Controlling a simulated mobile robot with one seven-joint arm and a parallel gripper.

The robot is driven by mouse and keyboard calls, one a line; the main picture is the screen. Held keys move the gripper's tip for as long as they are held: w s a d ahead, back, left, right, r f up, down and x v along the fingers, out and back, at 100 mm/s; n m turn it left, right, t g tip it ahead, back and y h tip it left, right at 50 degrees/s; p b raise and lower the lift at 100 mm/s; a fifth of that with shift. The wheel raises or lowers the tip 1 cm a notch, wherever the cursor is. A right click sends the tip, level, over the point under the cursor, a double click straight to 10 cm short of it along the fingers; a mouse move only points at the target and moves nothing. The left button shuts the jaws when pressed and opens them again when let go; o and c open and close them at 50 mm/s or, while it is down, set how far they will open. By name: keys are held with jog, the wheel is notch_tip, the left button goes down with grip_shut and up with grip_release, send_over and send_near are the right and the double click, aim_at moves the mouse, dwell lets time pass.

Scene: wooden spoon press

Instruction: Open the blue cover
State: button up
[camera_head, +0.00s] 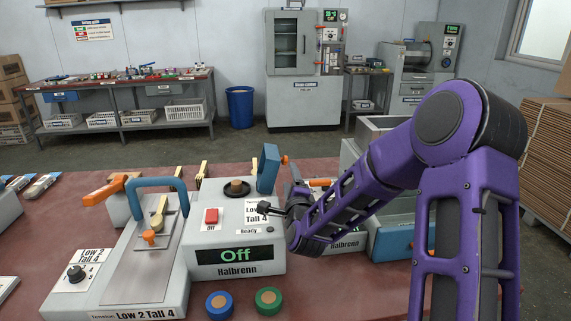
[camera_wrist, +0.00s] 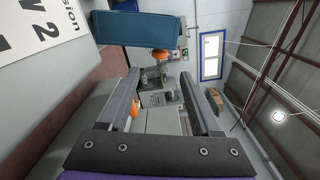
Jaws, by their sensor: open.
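The blue cover (camera_head: 267,169) stands roughly upright on the grey machine marked "Off" and "Halbrenn" (camera_head: 237,235), at its back right. An orange knob (camera_head: 284,160) sticks out from its right side. In the wrist view the blue cover (camera_wrist: 135,29) fills the upper left, with an orange knob (camera_wrist: 160,56) at its lower edge. My gripper (camera_wrist: 160,76) is open, with nothing held between its fingers. The cover and knob show beyond the fingertips, apart from them. In the head view my gripper is just right of and below the cover, partly hidden by my wrist.
A red button (camera_head: 211,216) and a black round seat (camera_head: 237,188) are on the machine top. A blue arched handle (camera_head: 157,183) stands over the left machine. Blue (camera_head: 219,304) and green (camera_head: 268,301) rings lie in front. More equipment is behind my arm.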

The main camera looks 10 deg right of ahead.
aim_at(286, 163)
jog(key=w, duration=0.9)
jog(key=shift+w, duration=0.35)
grip_shut()
dwell(0.9)
